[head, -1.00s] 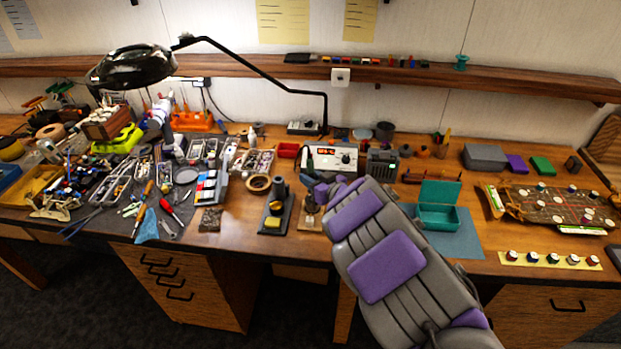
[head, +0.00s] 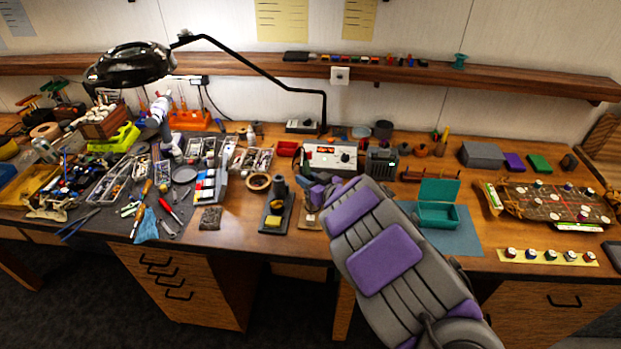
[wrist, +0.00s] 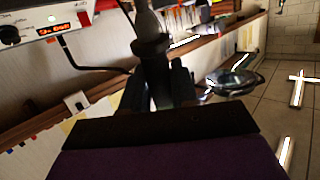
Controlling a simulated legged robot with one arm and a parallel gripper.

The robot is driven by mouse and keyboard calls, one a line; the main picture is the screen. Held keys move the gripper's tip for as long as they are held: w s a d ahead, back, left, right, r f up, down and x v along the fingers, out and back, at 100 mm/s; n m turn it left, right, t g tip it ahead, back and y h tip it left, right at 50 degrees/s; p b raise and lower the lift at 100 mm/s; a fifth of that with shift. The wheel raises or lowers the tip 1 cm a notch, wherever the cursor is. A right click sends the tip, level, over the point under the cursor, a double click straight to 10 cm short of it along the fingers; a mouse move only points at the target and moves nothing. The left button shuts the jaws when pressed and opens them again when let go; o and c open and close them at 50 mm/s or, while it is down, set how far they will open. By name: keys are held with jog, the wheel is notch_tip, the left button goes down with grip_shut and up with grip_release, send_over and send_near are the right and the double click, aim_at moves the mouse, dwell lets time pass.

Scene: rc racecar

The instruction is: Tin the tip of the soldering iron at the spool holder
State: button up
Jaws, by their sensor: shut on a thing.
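My gripper (wrist: 158,88) is shut on a dark upright handle with a wide collar, which I take to be the soldering iron (wrist: 151,48); its tip is not clearly visible. In the head view my arm reaches over the bench, and its end is beside the soldering station (head: 330,157), with the fingers mostly hidden. A small brown base (head: 309,219), possibly the spool holder, is just below my gripper and partly covered by it. The iron stand (head: 277,203) with a yellow sponge is to its left.
A teal open box (head: 437,215) on a blue mat stands right of my arm. A tape roll (head: 258,183) and crowded tools lie to the left. A black lamp (head: 130,64) hangs above the bench. A shelf (head: 480,82) runs along the wall.

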jog(key=shift+a, duration=0.5)
jog(key=shift+d+r, duration=0.1)
jog(key=shift+d, duration=0.95)
jog(key=shift+a+p, duration=0.4)
jog(key=shift+a, duration=0.4)
jog(key=shift+d, duration=0.7)
jog(key=shift+a+f, duration=0.2)
jog(key=shift+a, duration=0.35)
jog(key=shift+d, duration=0.4)
jog(key=shift+a+f, duration=0.25)
jog(key=shift+f, duration=0.05)
jog(key=shift+d+f, duration=0.1)
jog(key=shift+f, duration=0.1)
